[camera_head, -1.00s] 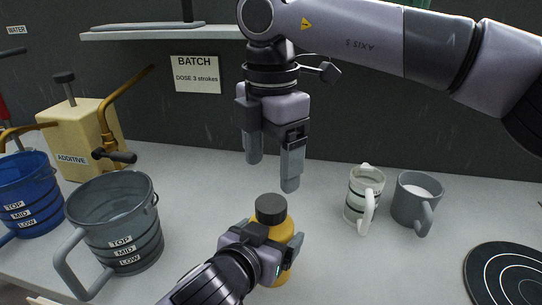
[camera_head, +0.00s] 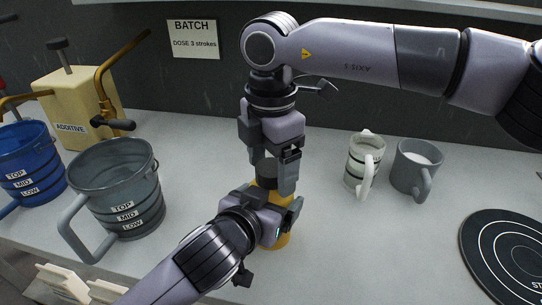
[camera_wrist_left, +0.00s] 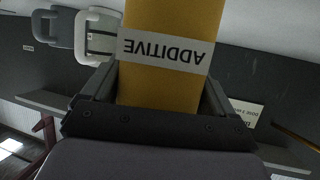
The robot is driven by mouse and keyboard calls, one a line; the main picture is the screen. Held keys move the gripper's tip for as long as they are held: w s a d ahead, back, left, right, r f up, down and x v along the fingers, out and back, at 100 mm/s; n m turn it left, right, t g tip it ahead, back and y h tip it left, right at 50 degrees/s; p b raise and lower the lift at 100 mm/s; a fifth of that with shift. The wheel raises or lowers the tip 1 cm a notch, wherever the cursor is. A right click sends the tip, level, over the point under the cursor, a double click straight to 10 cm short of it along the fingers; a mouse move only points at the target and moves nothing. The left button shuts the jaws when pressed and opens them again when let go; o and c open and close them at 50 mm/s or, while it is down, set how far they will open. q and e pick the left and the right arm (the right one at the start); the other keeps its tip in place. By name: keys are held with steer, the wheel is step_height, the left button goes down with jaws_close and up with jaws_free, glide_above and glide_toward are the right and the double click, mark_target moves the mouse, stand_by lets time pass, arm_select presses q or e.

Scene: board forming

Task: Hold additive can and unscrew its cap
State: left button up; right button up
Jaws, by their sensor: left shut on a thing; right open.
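The additive can (camera_head: 284,240) is a yellow cylinder standing on the bench, with a dark cap (camera_head: 267,168) on top. Its ADDITIVE label shows upside down on the can (camera_wrist_left: 165,85) in the left wrist view. My left gripper (camera_head: 280,208) is shut around the can's body. My right gripper (camera_head: 272,170) points down from above, its open fingers on either side of the cap. Its near finger hides part of the cap, so I cannot tell whether the fingers touch it.
A grey bucket (camera_head: 122,170) and a blue bucket (camera_head: 38,150) stand left, before a yellow ADDITIVE dispenser (camera_head: 70,100). A white mug (camera_head: 362,165) and a grey mug (camera_head: 408,172) stand right, behind a round black mat (camera_head: 485,240).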

steer(key=c, duration=1.1)
steer(key=n, duration=1.3)
steer(key=shift+n, duration=0.3)
steer(key=o, duration=1.2)
steer(key=shift+c, duration=0.2)
